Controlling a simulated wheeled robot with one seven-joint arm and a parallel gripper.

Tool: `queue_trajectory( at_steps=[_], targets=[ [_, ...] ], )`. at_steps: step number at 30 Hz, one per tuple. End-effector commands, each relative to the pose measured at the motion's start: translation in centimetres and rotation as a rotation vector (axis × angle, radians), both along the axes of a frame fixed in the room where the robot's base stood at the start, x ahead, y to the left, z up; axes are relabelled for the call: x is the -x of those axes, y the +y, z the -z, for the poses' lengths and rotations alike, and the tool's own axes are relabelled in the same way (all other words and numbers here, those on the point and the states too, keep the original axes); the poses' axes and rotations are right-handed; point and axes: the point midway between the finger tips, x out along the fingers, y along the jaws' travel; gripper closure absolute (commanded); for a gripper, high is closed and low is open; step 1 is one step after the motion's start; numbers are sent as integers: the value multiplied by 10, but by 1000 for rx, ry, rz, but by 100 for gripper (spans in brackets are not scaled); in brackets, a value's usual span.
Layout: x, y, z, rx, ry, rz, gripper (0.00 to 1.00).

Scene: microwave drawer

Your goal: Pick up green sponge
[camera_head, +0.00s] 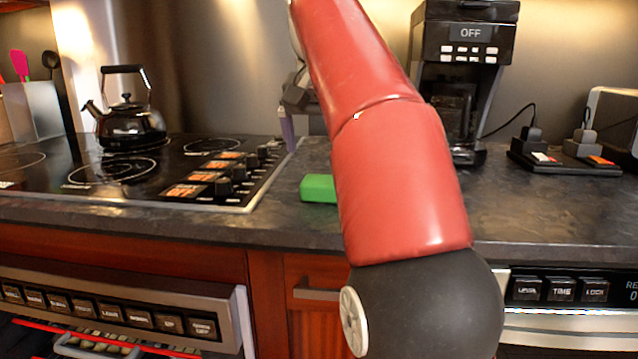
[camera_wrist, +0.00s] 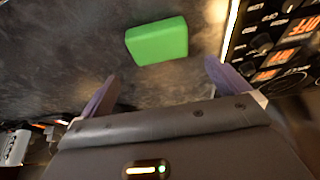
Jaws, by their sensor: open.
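The green sponge (camera_head: 319,188) is a block lying on the dark stone counter, just right of the stove. My red arm hides its right part in the head view. In the wrist view the whole sponge (camera_wrist: 157,41) shows, ahead of my fingertips and roughly between their lines. My gripper (camera_wrist: 160,85) is open and empty, with its two purple-grey fingers spread apart and not touching the sponge. In the head view one purple finger (camera_head: 287,131) shows above the counter behind the arm; the rest of the gripper is mostly hidden.
A black stove top (camera_head: 130,178) with knobs and a kettle (camera_head: 128,125) is at left. A coffee maker (camera_head: 462,60) stands behind my arm. A black tray with plugs (camera_head: 565,163) lies at right. The counter around the sponge looks clear.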

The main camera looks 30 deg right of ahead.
Motion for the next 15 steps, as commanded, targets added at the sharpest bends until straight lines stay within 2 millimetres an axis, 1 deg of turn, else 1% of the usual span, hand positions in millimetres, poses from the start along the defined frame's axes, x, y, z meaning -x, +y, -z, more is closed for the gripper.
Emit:
queue_trajectory(
  at_steps=[1, 7, 12, 15],
  targets=[
    [-1, -1, 8, 0, 0, 1, 0],
    [-7, -5, 31, 0, 1, 1, 0],
    [-13, -8, 57, -1, 1, 0, 0],
    [-17, -11, 66, -1, 1, 1, 0]
  ],
)
